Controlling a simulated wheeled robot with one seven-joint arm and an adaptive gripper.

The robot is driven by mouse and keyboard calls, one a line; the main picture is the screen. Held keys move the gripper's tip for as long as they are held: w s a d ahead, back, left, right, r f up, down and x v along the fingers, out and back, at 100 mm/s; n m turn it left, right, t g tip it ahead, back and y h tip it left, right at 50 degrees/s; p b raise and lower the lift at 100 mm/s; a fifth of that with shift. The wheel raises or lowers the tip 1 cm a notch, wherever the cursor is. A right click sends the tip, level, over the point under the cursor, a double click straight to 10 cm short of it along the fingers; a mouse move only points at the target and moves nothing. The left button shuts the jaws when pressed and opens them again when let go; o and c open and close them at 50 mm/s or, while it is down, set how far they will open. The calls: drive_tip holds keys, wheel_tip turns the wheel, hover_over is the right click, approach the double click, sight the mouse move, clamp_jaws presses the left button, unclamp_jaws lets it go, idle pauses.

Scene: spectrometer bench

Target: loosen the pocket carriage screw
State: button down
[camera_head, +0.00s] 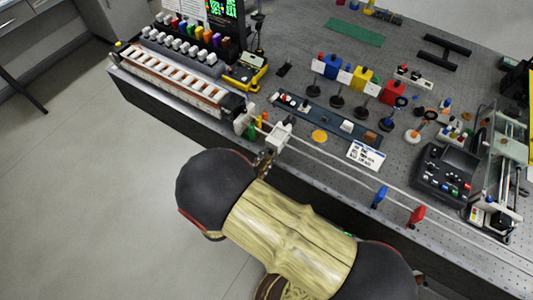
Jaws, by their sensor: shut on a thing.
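A white carriage block (279,136) sits at the near edge of the bench, at the left part of the long pale rails (345,170). My gripper (267,154) is at the near left side of this block, mostly hidden by my own arm. Its fingers are shut on a small part at the block's near side, which appears to be the pocket carriage screw. The screw itself is too small and too covered to make out.
A long rack with white slots (180,77) lies left of the carriage. Green, red and yellow small pieces (257,126) stand close beside it. A blue disc (379,197) and a red disc (417,215) stand along the rails to the right. A dark strip (325,118) lies behind.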

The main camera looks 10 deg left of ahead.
drive_tip(key=shift+s+d+f+n, duration=0.1)
drive_tip(key=shift+f+n, duration=0.1)
drive_tip(key=shift+n, duration=0.4)
drive_tip(key=c, duration=2.1)
unclamp_jaws()
drive_tip(key=shift+r+p, duration=0.1)
drive_tip(key=shift+p, duration=0.2)
drive_tip(key=shift+s+a, duration=0.3)
drive_tip(key=v, duration=1.1)
drive_tip(key=shift+s, duration=0.1)
